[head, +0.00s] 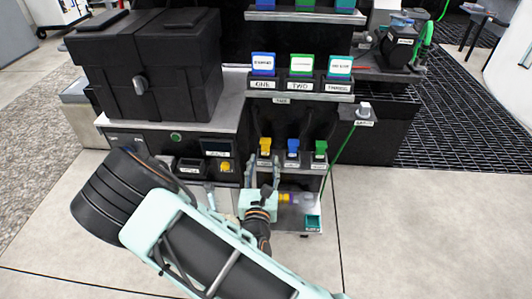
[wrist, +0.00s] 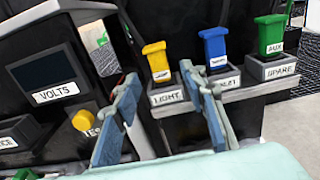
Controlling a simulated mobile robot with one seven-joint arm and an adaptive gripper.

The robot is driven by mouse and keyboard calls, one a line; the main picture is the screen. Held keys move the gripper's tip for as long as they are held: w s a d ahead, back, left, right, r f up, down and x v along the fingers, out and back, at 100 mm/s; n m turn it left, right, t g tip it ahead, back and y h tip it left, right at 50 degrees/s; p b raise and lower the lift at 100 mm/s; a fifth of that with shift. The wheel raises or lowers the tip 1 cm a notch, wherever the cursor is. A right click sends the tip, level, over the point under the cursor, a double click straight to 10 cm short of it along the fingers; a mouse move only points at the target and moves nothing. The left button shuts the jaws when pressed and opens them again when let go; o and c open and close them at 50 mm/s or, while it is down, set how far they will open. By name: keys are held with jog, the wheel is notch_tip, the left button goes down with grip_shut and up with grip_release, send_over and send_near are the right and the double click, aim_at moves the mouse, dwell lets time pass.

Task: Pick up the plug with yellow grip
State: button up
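The plug with yellow grip (head: 265,146) stands upright in the socket labelled LIGHT, at the left of a row of three plugs. It also shows in the wrist view (wrist: 155,59), where its grip lies beyond and between my fingertips. My gripper (head: 263,164) is open and empty, just in front of and below the yellow plug. In the wrist view my gripper (wrist: 160,84) has one blue-grey finger on each side of the LIGHT socket. I cannot tell whether a finger touches the socket.
A blue plug (wrist: 216,47) and a green plug (wrist: 271,35) stand close on the right. A VOLTS panel (wrist: 50,77) and a yellow button (wrist: 83,120) are on the left. Black bins (head: 150,60) and a shelf of labelled cards (head: 301,65) stand above.

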aim_at(265, 152)
jog(key=shift+w, duration=0.95)
jog(key=w, duration=0.1)
jog(key=w+b, duration=0.2)
jog(key=w, duration=0.1)
jog(key=shift+w+f, duration=0.1)
jog(key=shift+f, duration=0.25)
jog(key=shift+w+r, duration=0.1)
jog(key=shift+w, duration=0.5)
jog(key=shift+c, duration=0.6)
grip_shut()
